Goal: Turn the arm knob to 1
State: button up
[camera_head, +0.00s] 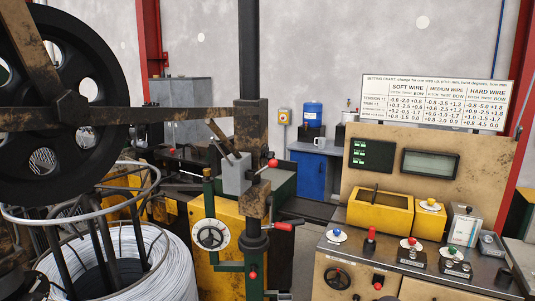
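I cannot tell which control is the arm knob, as no label on a knob is readable. A round white-faced dial (211,235) with a dark hub sits on the green and yellow machine at the centre. On the bench at the right are a blue knob (336,235) on a white disc, a red knob (411,242), a green knob (451,253) and a yellow knob (432,201) on a yellow box. A dark handwheel (337,278) is on the bench front. Their settings are too small to read. My gripper is not in view.
A large black spoked wheel (115,75) and a coil of white wire (165,275) fill the left. A red-handled lever (282,227) sticks out beside the dial. A settings chart (437,103) stands above the panel. A gap of floor lies between machine and bench.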

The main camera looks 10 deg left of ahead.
aim_at(270, 155)
jog(key=u, duration=0.6)
jog(key=i, duration=1)
jog(key=u, duration=0.6)
